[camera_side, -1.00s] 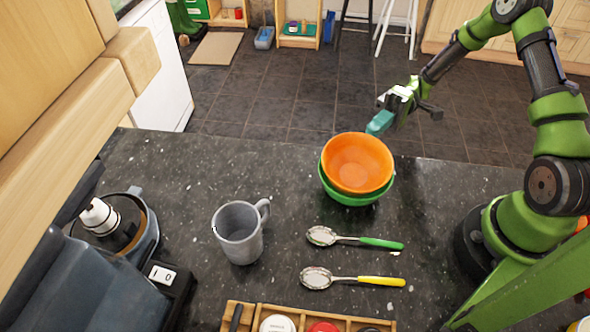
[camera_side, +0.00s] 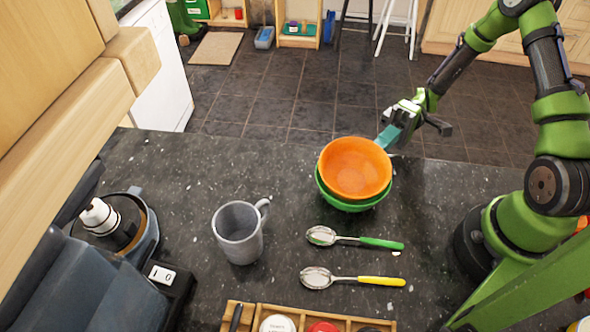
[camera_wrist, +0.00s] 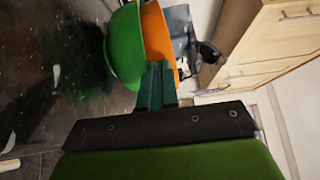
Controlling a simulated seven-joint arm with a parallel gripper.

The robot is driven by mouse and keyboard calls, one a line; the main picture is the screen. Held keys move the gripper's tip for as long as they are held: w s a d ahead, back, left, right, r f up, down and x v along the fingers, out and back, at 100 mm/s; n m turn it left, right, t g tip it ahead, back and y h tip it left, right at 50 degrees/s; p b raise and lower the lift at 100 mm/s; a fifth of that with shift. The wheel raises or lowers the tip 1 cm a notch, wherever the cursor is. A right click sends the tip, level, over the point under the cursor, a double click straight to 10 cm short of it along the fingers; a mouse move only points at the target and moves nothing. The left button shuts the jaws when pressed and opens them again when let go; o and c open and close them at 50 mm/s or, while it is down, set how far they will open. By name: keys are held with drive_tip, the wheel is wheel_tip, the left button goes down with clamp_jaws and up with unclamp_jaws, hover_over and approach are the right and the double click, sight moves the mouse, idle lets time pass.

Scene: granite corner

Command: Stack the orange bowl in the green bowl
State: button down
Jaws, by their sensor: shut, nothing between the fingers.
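The orange bowl (camera_side: 354,170) sits inside the green bowl (camera_side: 350,204) near the counter's far edge, a little tilted or off-centre. The green bowl shows as a crescent below and right of it. My gripper (camera_side: 387,137) is shut and empty, with its teal fingers at the orange bowl's back-right rim. They appear to touch it. In the wrist view the shut fingers (camera_wrist: 160,74) overlap the orange bowl (camera_wrist: 156,38), with the green bowl (camera_wrist: 124,48) beside it. The bowls' contact inside is hidden.
A grey mug (camera_side: 238,240) stands left of the bowls. A green-handled spoon (camera_side: 350,240) and a yellow-handled spoon (camera_side: 350,279) lie in front. A wooden organiser (camera_side: 262,312) is at the near edge. A coffee machine (camera_side: 130,245) is at left.

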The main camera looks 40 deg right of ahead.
drive_tip(key=w+d, duration=0.1)
drive_tip(key=w, duration=0.1)
drive_tip(key=w+d, duration=0.1)
drive_tip(key=shift+w+d, duration=0.3)
drive_tip(key=shift+w, duration=0.05)
drive_tip(key=w+d, duration=0.1)
drive_tip(key=d, duration=0.8)
drive_tip(key=shift+w+d, duration=0.25)
drive_tip(key=shift+d, duration=0.05)
